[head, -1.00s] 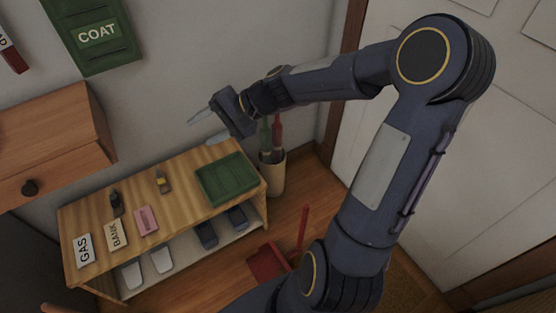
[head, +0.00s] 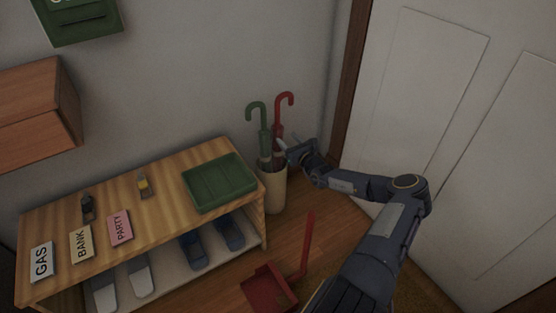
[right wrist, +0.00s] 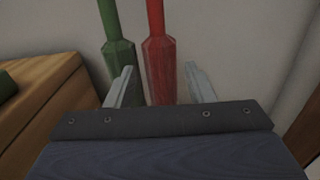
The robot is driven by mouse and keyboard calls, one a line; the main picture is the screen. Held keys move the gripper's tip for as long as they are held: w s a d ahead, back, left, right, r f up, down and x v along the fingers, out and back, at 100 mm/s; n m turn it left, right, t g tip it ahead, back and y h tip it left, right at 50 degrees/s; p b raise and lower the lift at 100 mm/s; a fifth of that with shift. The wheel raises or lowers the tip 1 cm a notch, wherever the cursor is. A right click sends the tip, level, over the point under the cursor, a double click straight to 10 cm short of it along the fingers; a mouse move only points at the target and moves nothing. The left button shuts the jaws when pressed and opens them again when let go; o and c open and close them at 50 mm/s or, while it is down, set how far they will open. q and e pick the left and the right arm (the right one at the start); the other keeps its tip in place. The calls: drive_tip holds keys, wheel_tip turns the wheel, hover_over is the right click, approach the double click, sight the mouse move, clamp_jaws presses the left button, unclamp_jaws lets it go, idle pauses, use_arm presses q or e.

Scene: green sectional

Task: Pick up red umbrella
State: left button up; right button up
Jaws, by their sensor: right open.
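The red umbrella (head: 284,98) stands upright in a cream bin (head: 273,192), its hooked handle up. A green umbrella (head: 255,107) stands just left of it in the same bin. My right gripper (head: 282,152) is at the umbrellas, just above the bin's rim. In the right wrist view, the open fingers (right wrist: 161,86) are on either side of the red umbrella (right wrist: 160,68), with visible gaps. The left finger overlaps the edge of the green umbrella (right wrist: 119,60). I cannot tell whether it touches it. My left gripper is out of view.
A wooden bench (head: 160,217) stands left of the bin, with a green tray (head: 219,183), labelled cards and small items on top, and shoes on its lower shelf. A red dustpan (head: 268,288) with an upright handle lies on the floor. A white door (head: 420,100) is at the right.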

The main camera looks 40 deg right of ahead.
drive_tip(key=w+b, duration=0.2)
drive_tip(key=w, duration=0.1)
drive_tip(key=w+b, duration=0.1)
drive_tip(key=w, duration=0.1)
drive_tip(key=shift+w+d, duration=0.2)
drive_tip(key=shift+d, duration=0.1)
drive_tip(key=shift+w+r, duration=0.1)
drive_tip(key=shift+r, duration=0.05)
drive_tip(key=c, duration=0.6)
wheel_tip(320, 180, up, 10)
drive_tip(key=p, duration=0.4)
drive_tip(key=shift+p, duration=0.3)
wheel_tip(320, 180, up, 23)
drive_tip(key=p, duration=2.1)
hover_over(281, 132)
drive_tip(key=shift+r, duration=0.1)
